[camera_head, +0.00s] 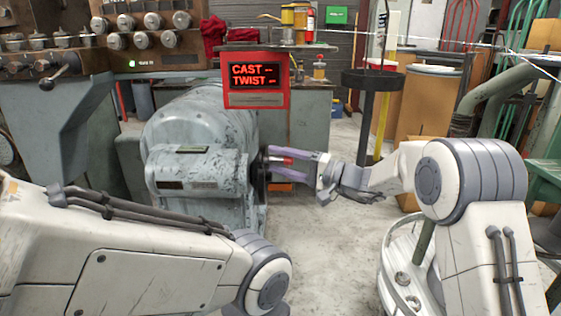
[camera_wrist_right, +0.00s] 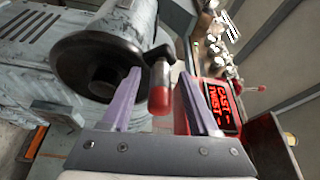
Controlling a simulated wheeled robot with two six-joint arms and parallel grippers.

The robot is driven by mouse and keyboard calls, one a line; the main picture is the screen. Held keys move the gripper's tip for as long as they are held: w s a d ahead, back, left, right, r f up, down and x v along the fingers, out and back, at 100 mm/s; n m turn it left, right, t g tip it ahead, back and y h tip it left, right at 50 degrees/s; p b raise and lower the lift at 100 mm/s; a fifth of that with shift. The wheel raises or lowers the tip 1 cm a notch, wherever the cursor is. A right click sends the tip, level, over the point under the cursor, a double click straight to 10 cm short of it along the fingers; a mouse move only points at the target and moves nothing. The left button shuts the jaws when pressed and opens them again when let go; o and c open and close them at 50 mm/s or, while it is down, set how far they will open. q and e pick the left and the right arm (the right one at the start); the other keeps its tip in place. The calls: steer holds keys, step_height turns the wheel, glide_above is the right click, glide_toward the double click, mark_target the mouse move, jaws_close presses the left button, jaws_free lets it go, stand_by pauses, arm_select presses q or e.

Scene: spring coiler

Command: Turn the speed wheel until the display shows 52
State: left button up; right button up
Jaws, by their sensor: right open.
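The speed wheel is a dark round disc with a central hub; it shows nearly edge-on in the head view (camera_head: 261,175) and more openly in the right wrist view (camera_wrist_right: 97,62). Its crank handle (camera_wrist_right: 160,88), grey with a red end, sticks out from the rim. My right gripper (camera_head: 278,161) is open, with its two purple fingers on either side of the handle; gaps show beside it in the wrist view. The display (camera_head: 254,76) reads CAST and TWIST in red, each followed by dashes and no number. My left gripper is outside the views.
The wheel sits on the right side of a grey worn machine (camera_head: 200,130). A control panel (camera_head: 150,45) with several knobs stands at the back left. A dark round stand (camera_head: 373,80) is behind my right arm. The concrete floor (camera_head: 330,235) between my arms is clear.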

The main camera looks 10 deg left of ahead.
steer(key=p+v, duration=0.2)
steer(key=v, duration=0.8)
steer(key=shift+d, duration=0.2)
